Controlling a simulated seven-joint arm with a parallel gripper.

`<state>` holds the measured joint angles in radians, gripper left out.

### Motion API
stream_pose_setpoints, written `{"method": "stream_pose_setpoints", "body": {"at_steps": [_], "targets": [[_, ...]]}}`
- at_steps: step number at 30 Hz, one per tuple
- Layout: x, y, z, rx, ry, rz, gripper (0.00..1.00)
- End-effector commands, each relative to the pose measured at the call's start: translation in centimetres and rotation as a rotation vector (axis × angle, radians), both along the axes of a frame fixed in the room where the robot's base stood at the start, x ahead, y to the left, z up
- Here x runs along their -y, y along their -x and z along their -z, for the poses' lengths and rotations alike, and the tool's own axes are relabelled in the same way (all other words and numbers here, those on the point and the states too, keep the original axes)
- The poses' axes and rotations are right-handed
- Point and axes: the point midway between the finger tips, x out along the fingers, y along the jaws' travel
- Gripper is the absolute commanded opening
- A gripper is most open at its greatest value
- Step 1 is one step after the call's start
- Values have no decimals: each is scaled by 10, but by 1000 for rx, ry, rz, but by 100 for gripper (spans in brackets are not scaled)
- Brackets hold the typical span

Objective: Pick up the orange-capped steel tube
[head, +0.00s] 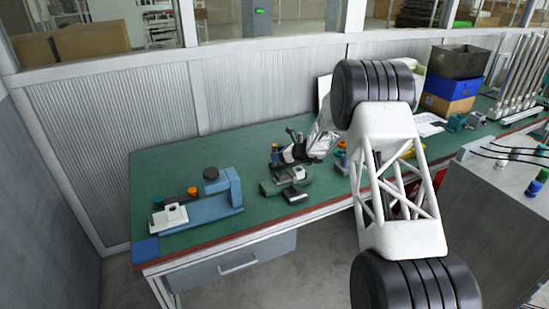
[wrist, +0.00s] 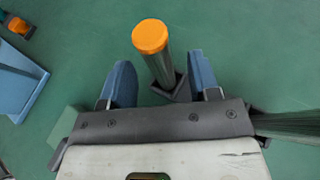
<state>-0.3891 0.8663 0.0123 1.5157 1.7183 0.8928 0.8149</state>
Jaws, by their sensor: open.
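The orange-capped steel tube (wrist: 160,67) shows in the wrist view, with its round orange cap (wrist: 150,37) towards the camera and its lower end at a dark base on the green bench. My gripper (wrist: 161,82) is open, with one blue finger on each side of the tube and a visible gap on both sides. In the head view, my gripper (head: 282,147) is low over the middle of the bench, and a small orange cap (head: 275,147) shows beside its fingers. The tube body is mostly hidden there.
A blue machine (head: 205,210) with a small orange part (head: 192,191) stands on the bench at left. Boxes (head: 450,88) are stacked at the back right. Bare green bench lies between machine and gripper.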

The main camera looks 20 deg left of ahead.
Motion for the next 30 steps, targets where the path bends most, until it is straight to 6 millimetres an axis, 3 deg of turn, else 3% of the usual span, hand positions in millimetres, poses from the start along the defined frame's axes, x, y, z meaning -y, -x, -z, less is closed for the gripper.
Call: {"method": "stream_pose_setpoints", "body": {"at_steps": [10, 29, 30], "targets": [[-23, -5, 11, -1, 1, 1, 56], [-24, -5, 11, 0, 0, 1, 56], [-24, -5, 11, 0, 0, 1, 50]]}}
